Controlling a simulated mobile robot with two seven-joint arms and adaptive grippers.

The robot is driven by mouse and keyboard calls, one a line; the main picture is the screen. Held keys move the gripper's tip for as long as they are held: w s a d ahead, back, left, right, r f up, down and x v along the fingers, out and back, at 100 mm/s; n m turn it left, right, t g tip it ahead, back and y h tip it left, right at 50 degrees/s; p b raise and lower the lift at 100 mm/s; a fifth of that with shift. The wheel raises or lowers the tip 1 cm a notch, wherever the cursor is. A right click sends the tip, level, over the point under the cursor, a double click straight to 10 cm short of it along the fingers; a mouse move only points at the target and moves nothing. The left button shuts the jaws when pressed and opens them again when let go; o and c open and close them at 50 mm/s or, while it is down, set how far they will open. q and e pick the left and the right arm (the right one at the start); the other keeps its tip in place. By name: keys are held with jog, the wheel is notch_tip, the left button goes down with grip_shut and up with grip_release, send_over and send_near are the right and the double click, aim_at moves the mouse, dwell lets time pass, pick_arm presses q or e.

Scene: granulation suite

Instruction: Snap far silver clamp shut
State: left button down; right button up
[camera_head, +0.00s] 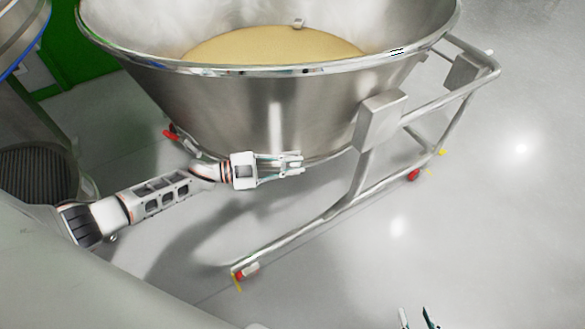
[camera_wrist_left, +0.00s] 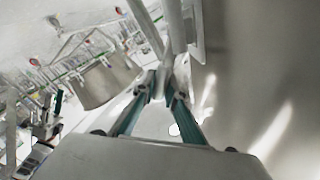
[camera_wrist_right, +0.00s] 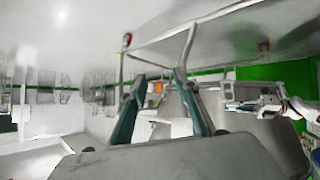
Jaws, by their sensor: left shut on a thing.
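A large steel bowl (camera_head: 270,110) holding pale yellow powder (camera_head: 275,45) stands in front of me. My left gripper (camera_head: 292,163) is at the bowl's lower near side. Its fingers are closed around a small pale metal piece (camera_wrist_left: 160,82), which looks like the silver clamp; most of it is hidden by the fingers. In the left wrist view the gripper (camera_wrist_left: 165,88) is beside the bowl's curved wall. My right gripper (camera_head: 418,318) is at the bottom edge of the head view, well away from the bowl. In the right wrist view its fingers (camera_wrist_right: 159,82) are apart and empty.
A tubular steel frame (camera_head: 350,196) with red-marked castors carries the bowl and reaches out to the right. A grey box (camera_head: 380,120) is mounted on the frame. Another steel vessel (camera_head: 18,35) is at the far left. The floor to the right is clear.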

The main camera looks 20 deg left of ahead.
pick_arm(q)
jog(key=shift+w+a+r+n, duration=0.15)
jog(key=shift+w+r+n, duration=0.1)
jog(key=shift+n, duration=0.3)
jog(key=shift+w+a+r+n, duration=0.15)
jog(key=shift+w+n, duration=0.05)
jog(key=shift+n, duration=0.35)
jog(key=shift+w+p, duration=0.1)
jog(key=shift+p, duration=0.2)
jog(key=c, duration=2)
grip_release()
jog(key=shift+c, duration=0.2)
jog(key=shift+a, duration=0.1)
jog(key=v, duration=1.2)
jog(key=shift+r, duration=0.1)
